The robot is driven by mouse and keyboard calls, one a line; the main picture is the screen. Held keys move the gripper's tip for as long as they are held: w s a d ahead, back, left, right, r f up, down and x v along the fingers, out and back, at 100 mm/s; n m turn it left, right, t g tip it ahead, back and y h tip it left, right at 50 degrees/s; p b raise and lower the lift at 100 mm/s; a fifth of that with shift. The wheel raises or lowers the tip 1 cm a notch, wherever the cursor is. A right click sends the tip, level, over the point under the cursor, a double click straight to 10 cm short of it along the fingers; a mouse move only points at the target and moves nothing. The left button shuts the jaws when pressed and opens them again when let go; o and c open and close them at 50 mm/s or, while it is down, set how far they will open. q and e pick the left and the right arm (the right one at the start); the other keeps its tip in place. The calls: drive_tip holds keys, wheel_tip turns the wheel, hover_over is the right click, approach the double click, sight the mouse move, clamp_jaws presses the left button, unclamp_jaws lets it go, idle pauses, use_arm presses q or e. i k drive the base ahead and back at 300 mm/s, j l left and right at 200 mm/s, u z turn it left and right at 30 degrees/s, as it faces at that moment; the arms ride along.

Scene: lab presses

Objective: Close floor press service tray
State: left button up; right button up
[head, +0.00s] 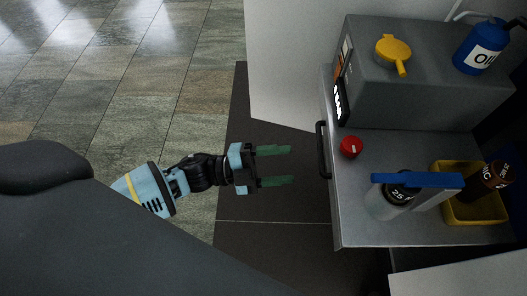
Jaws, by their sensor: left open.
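The service tray (340,215) looks like a grey metal surface at the right in the head view, with a dark upright bar handle (323,150) on its left edge. Several items stand on it. My left gripper (282,166) is open and empty, its two green fingers pointing right toward the handle. A gap shows between the fingertips and the handle, so they appear apart. How far the tray is pulled out is hard to tell. My right gripper is not in view.
A white panel (285,70) stands behind. Left floor is clear.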

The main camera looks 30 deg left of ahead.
sight(420, 119)
drive_tip(key=k+j, duration=0.1)
drive_tip(key=j, duration=0.25)
drive_tip(key=k+j, duration=0.15)
drive_tip(key=j, duration=0.15)
drive_tip(key=k+j, duration=0.1)
drive_tip(key=j, duration=0.25)
drive_tip(key=k+j, duration=0.1)
drive_tip(key=j, duration=0.25)
